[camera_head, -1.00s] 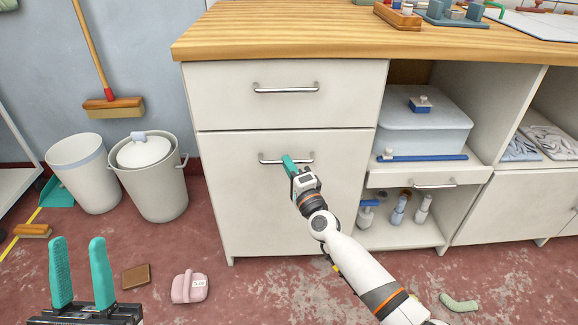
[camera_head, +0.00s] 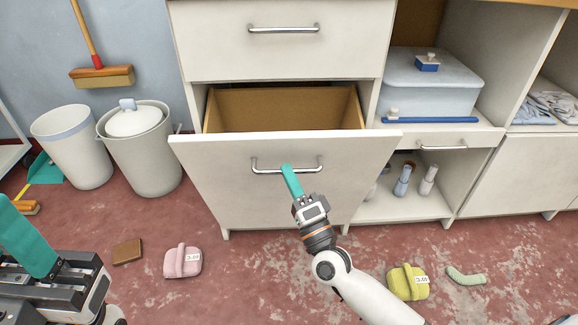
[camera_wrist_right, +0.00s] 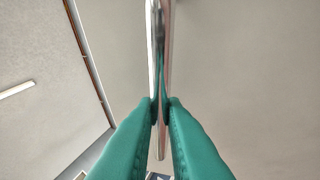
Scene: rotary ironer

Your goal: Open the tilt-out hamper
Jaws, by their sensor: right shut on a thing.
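The tilt-out hamper (camera_head: 215,185) is the large white lower front of the cabinet. It leans outward at the top, and its brown inside (camera_head: 285,108) shows behind the front's upper edge. Its metal bar handle (camera_head: 262,171) runs across the upper part of the front. My right gripper (camera_head: 287,172) is shut on the handle near its middle. In the right wrist view the teal fingers (camera_wrist_right: 162,108) close on both sides of the metal bar. My left gripper (camera_head: 28,240) is at the lower left, away from the hamper. Only one teal finger shows clearly there.
A closed drawer (camera_head: 340,45) is above the hamper. A lidded bin (camera_head: 150,160) and an open bin (camera_head: 75,160) stand to the left. A pink item (camera_head: 182,262), a brown block (camera_head: 127,251), a yellow-green item (camera_head: 408,282) and a green piece (camera_head: 465,276) lie on the floor.

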